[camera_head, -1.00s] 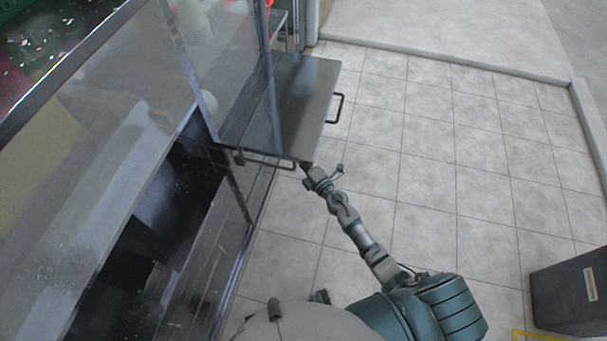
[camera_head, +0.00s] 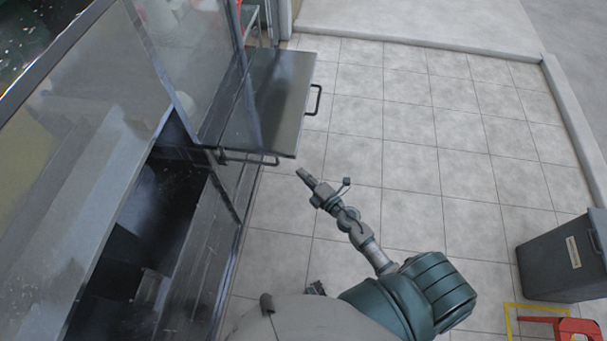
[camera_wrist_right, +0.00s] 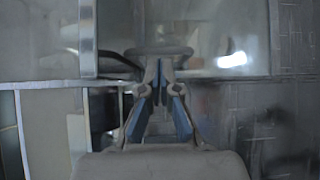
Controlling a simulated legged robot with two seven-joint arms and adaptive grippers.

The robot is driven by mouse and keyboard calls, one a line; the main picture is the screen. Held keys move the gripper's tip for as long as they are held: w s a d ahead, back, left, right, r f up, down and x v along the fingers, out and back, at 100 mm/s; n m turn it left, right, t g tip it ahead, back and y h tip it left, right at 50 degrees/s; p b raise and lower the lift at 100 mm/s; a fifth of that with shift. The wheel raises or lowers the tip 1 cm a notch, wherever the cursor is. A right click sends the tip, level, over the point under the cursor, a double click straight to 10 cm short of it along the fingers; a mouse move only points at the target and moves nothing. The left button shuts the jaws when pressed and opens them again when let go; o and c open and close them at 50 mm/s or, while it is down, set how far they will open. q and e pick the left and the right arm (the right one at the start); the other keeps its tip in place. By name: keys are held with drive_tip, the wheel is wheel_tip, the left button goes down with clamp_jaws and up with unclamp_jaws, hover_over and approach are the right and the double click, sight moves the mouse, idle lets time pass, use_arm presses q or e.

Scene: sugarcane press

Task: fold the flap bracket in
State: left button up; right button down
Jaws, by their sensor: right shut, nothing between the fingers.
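The flap (camera_head: 265,100) is a dark metal panel, raised level and sticking out from the side of the stall in the head view. A dark handle (camera_head: 317,100) is on its outer edge. The flap bracket (camera_head: 250,160) is a thin dark bar under the flap's near edge, running out from the stall wall. My right gripper (camera_head: 300,173) is shut and empty, just off the flap's near outer corner, apart from it in the picture. In the right wrist view its fingers (camera_wrist_right: 160,72) come together in front of blurred metal surfaces. My left gripper is out of view.
The stall's counter and glass panel (camera_head: 180,50) fill the left. A grey bin (camera_head: 560,258) stands at the right, with a red object (camera_head: 578,329) near it. The tiled floor (camera_head: 410,130) between is clear.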

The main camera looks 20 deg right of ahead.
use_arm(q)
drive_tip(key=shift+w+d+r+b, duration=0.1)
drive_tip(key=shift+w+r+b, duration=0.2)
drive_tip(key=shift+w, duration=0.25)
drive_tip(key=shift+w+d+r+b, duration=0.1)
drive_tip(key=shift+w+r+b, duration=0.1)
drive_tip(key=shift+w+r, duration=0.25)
use_arm(e)
drive_tip(key=s+a+n+y, duration=0.1)
drive_tip(key=s+a, duration=0.1)
drive_tip(key=s, duration=0.4)
drive_tip(key=shift+s+a+g+y, duration=0.35)
drive_tip(key=shift+a+g+y, duration=0.05)
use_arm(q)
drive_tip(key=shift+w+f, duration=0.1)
use_arm(e)
drive_tip(key=shift+w, duration=0.1)
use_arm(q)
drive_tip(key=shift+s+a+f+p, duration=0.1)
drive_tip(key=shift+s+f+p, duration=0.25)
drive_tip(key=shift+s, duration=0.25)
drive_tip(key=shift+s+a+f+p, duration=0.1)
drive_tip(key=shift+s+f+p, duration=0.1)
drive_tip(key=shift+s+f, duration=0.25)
use_arm(e)
drive_tip(key=w+d+x, duration=0.1)
drive_tip(key=d+x, duration=0.1)
drive_tip(key=x, duration=1)
drive_tip(key=shift+w+d, duration=0.15)
drive_tip(key=shift+w, duration=0.25)
